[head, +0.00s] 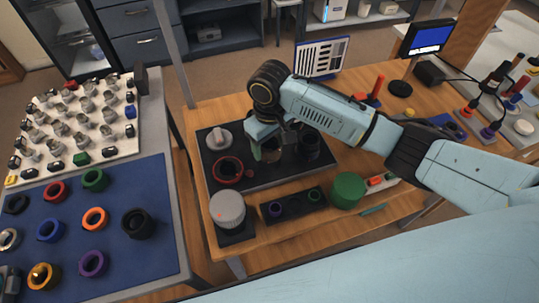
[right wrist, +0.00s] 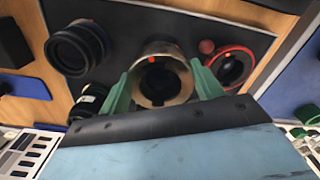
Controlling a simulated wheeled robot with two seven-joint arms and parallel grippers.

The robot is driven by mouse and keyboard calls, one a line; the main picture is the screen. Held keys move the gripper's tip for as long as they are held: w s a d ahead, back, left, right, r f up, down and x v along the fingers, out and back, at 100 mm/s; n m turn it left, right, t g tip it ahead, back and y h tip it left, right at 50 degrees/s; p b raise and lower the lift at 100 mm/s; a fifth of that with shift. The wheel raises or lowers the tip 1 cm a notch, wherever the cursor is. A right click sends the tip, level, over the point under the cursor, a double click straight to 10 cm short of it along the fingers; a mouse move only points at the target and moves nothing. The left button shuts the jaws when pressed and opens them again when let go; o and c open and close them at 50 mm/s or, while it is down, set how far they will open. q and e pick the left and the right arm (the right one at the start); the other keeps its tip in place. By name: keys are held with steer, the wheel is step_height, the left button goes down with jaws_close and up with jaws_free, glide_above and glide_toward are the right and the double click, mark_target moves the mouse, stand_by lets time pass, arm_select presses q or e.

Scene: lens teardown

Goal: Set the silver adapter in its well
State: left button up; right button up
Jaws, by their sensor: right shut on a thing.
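The silver adapter (right wrist: 161,50) is a metal ring with an orange dot, in the middle of the right wrist view. My right gripper (right wrist: 163,88) has its two green fingers on either side of the ring and is shut on it. In the head view my right gripper (head: 266,143) is over the black board (head: 275,180) and largely covers the adapter. The ring appears over the board, but I cannot tell whether it is seated or held above. The well under it is hidden. My left gripper is not in view.
A red ring (head: 228,170) with a small red knob (head: 250,173) is left of the gripper. Black lens barrels (right wrist: 76,48) stand on the other side. A ribbed grey cylinder (head: 228,209) and a green cylinder (head: 348,189) stand in front. A blue mat (head: 120,250) holds coloured rings.

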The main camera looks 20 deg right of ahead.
mark_target(269, 145)
steer(key=shift+f+b, duration=0.35)
steer(key=shift+f, duration=2)
steer(key=shift+f, duration=0.1)
steer(key=o, duration=1.1)
step_height(269, 145, up, 12)
steer(key=shift+r+p, duration=0.15)
steer(key=shift+p, duration=0.8)
